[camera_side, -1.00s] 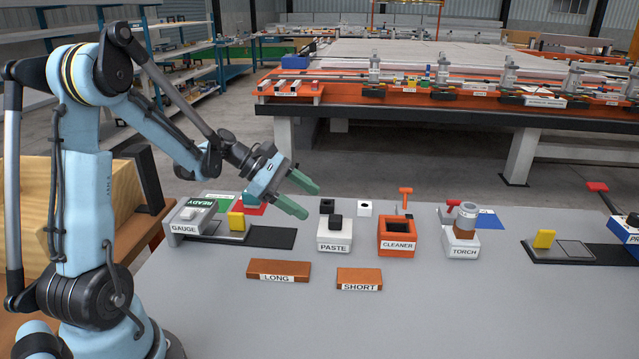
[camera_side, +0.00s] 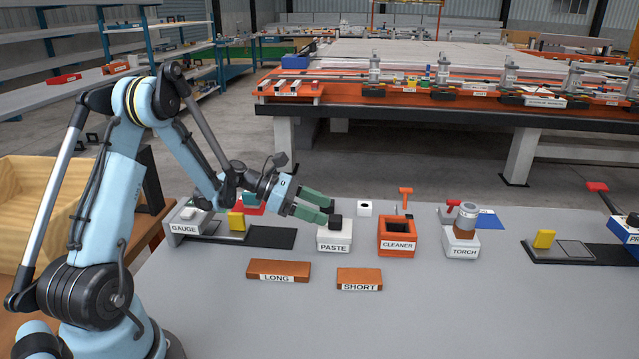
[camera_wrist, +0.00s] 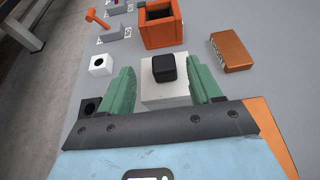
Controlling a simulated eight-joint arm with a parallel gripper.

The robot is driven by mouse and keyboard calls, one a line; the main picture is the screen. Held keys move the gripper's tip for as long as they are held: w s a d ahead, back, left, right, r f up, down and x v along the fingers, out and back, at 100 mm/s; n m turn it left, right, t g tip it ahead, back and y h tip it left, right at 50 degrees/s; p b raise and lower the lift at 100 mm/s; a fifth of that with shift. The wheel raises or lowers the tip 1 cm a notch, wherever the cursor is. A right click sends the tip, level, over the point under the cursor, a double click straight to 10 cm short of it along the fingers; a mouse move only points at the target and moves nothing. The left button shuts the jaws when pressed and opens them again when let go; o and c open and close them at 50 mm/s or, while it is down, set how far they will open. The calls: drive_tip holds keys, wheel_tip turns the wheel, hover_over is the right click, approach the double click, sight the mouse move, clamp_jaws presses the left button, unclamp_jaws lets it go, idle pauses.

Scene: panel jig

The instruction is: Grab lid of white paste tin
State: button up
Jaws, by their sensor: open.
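The white paste tin (camera_side: 333,242) is a square white box labelled PASTE on the grey table, left of the cleaner box. Its lid has a black square knob (camera_side: 335,222) on top. The tin (camera_wrist: 165,95) and the black knob (camera_wrist: 165,68) also show in the wrist view. My gripper (camera_side: 328,212) has green fingers and has come in from the left, close to the knob. In the wrist view my gripper (camera_wrist: 164,80) is open, with one finger on each side of the tin's top and the knob between them. A gap shows between each finger and the knob.
The orange CLEANER box (camera_side: 397,236) stands just right of the tin. The TORCH holder (camera_side: 461,243) is further right. The LONG block (camera_side: 278,271) and SHORT block (camera_side: 359,280) lie in front. A small white block (camera_side: 365,208) with a dark hole is behind.

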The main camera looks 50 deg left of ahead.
sight(333, 217)
drive_tip(key=x, duration=0.5)
drive_tip(key=shift+s+f, duration=0.2)
drive_tip(key=shift+f, duration=0.05)
drive_tip(key=shift+c, duration=0.3)
drive_tip(key=c, duration=1)
